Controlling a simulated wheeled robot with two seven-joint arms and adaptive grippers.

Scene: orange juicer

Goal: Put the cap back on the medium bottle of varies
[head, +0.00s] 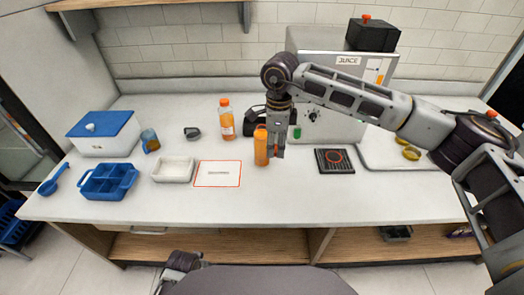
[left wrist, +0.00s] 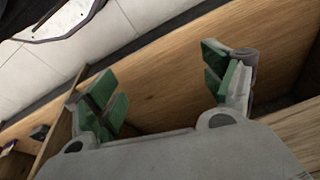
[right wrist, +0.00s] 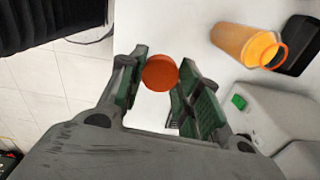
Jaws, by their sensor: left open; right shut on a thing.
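An orange cap (right wrist: 160,73) is held between the fingertips of my right gripper (right wrist: 155,85) in the right wrist view. An orange bottle (head: 261,147) stands upright on the counter, just left of my right gripper (head: 278,152) in the head view. It appears to be the bottle (right wrist: 248,44) with an open mouth and orange ring at the right wrist view's upper right, apart from the cap. Another orange bottle (head: 225,122) with an orange top stands farther back left. My left gripper (left wrist: 170,90) is open and empty, facing the counter's wooden front; my left arm shows low in the head view.
The grey juicer (head: 335,118) stands behind right, with a black object (head: 249,117) beside it. A red-edged mat (head: 217,174), white tray (head: 172,170) and blue divided tray (head: 108,182) lie left. A black pad (head: 335,161) and white board (head: 385,158) lie right. The front counter strip is clear.

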